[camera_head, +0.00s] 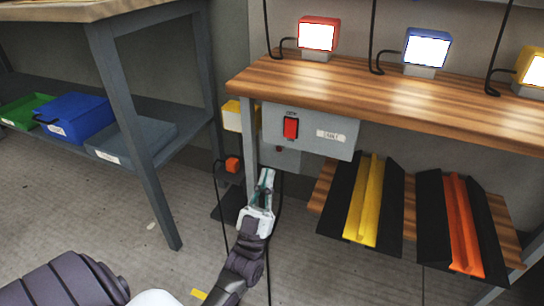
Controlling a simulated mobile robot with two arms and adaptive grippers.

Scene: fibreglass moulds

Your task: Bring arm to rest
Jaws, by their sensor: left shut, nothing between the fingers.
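My left gripper (265,181) is in the camera_head view, near the middle of the picture. Its arm (245,262) reaches up from the lower edge. The fingers are together and hold nothing. The fingertips are just below the grey box with a red switch (291,128), close to the front leg of the wooden bench. I cannot tell whether they touch anything. My right gripper is not in view.
The wooden bench (390,88) carries red, blue and yellow lamps. Below it, black moulds with yellow (365,205) and orange (463,230) strips lie on a lower shelf. Cables hang near my arm. A rack at left holds green and blue bins (75,118). Floor lies open between.

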